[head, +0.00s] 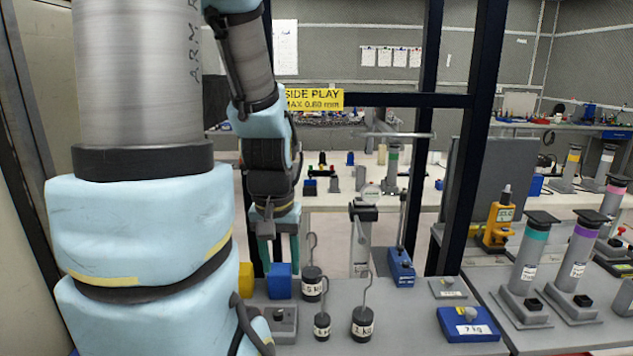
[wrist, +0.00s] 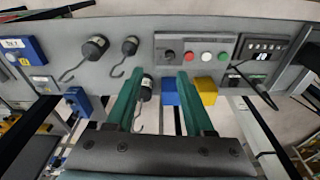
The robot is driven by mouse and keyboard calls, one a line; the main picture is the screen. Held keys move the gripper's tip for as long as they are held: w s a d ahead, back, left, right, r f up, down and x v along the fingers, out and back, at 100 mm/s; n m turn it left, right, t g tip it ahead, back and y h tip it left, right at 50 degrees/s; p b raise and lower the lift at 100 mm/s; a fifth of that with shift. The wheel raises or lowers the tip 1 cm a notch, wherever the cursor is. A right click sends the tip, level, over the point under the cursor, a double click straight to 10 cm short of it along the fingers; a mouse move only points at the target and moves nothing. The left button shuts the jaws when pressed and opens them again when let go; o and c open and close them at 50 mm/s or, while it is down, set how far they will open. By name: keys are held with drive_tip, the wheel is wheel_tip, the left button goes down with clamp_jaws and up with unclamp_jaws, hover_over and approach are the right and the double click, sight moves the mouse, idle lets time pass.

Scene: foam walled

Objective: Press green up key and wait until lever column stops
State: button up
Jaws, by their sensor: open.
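My gripper (head: 279,256) hangs above the near bench in the head view. In the wrist view its two teal fingers (wrist: 158,80) are apart with nothing held between them. A grey control panel (wrist: 160,68) lies beyond the fingertips, with a dark knob and a row of round coloured keys. In the head view, a pale upright column (head: 361,248) with a dark lever-like head stands behind the bench. I cannot tell whether it is moving.
Hooked black weights (head: 362,323) stand on the bench near a blue block (head: 279,285) and a yellow block (head: 246,279). A counter box (wrist: 263,47) adjoins the panel. Dark frame posts (head: 470,140) rise behind. Banded columns (head: 527,255) stand on the right bench.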

clamp_jaws()
idle(1.5)
